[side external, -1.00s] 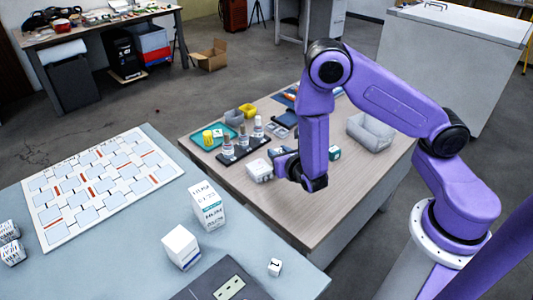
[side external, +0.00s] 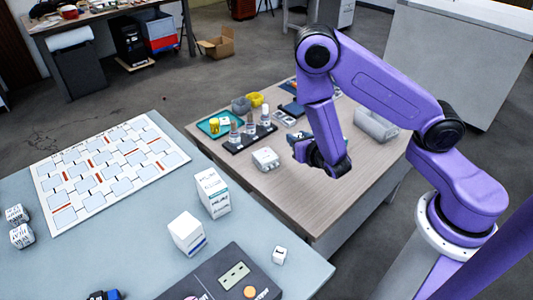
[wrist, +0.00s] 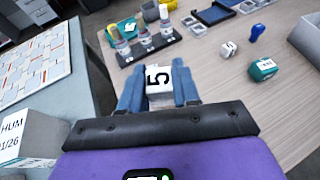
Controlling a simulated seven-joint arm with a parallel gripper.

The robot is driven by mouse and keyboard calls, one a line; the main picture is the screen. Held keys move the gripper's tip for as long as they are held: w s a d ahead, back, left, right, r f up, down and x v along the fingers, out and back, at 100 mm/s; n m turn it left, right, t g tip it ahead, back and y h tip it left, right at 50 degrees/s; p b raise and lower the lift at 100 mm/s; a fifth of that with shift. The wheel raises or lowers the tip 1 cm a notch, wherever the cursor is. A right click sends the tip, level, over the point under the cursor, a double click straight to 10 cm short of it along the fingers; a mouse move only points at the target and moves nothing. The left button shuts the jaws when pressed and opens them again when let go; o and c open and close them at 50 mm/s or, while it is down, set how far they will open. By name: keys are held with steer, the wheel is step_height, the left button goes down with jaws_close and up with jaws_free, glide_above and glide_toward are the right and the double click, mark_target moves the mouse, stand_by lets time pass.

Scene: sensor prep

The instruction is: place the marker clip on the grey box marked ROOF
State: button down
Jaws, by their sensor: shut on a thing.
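In the side view the held piece is too small to make out. I can read no ROOF label in either view. A dark grey device (side external: 218,270) with a display and an orange button lies on the near table; whether it is the ROOF box I cannot tell.
The wooden table carries a black rack (side external: 250,138) of bottles, a teal tray (side external: 204,126), a white box (side external: 265,158), a teal box (wrist: 262,69) and a grey open bin (side external: 375,124). White cartons (side external: 213,193) stand on the near table (side external: 130,225). The wooden table's front is clear.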

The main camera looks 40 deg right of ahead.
steer(key=w+f, duration=0.4)
steer(key=w, duration=0.5)
glide_above(266, 156)
steer(key=f, duration=0.2)
steer(key=s+f, duration=0.1)
steer(key=f, duration=0.1)
steer(key=shift+d+f, duration=0.1)
steer(key=shift+f, duration=0.15)
steer(key=shift+w+f, duration=0.6)
steer(key=shift+f, duration=1.5)
steer(key=shift+f, duration=0.1)
steer(key=c, duration=0.8)
jaws_free()
